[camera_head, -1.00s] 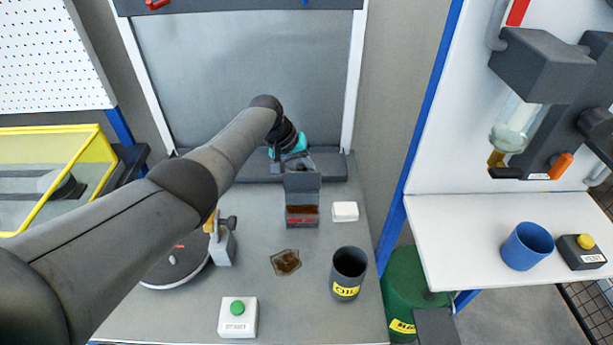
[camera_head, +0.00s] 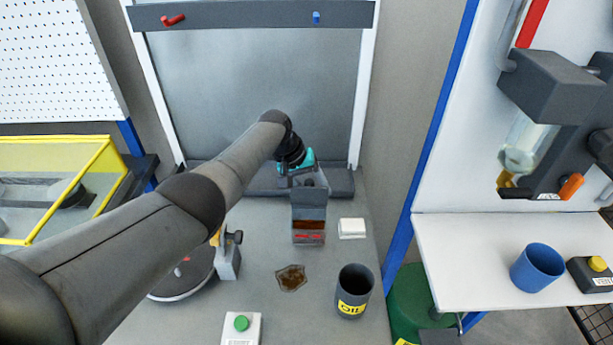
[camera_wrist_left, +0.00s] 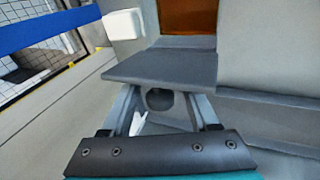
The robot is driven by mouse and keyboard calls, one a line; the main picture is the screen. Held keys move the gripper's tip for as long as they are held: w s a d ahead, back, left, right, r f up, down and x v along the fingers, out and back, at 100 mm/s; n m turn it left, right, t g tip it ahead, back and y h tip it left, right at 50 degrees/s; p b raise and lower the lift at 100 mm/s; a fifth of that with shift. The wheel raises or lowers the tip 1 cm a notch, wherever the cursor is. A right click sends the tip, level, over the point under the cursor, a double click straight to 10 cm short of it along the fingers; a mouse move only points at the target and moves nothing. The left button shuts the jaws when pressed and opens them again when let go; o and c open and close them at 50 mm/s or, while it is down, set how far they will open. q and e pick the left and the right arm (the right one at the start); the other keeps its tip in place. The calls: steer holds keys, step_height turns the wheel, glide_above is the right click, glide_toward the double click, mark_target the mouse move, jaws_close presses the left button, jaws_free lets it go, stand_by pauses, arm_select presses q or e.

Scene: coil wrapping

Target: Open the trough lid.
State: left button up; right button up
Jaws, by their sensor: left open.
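The trough (camera_head: 309,239) stands toward the back of the bench, with a brown inside and a red mark on its front. Its grey lid (camera_head: 309,199) is raised at the trough's far side, so the brown inside shows. In the wrist view the lid (camera_wrist_left: 165,66) is a flat grey plate just beyond my left fingers. My left gripper (camera_head: 302,178) is behind the lid, jaws open and apart. In the wrist view its two fingers (camera_wrist_left: 163,108) reach up to the lid's near edge; I cannot tell whether they touch it. My right gripper is not in view.
A white block (camera_head: 352,228) lies right of the trough. A dark OIL cup (camera_head: 354,291), a brown patch (camera_head: 291,278) and a green-button box (camera_head: 241,327) are nearer. A grey fixture (camera_head: 229,258) stands left. A raised ledge (camera_head: 341,183) runs along the back.

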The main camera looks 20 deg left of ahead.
arm_select(q)
steer(key=shift+a+r, duration=0.2)
steer(key=shift+r, duration=0.25)
steer(key=p+v, duration=0.3)
steer(key=v, duration=1.1)
steer(key=shift+p, duration=0.4)
steer(key=shift+s, duration=0.1)
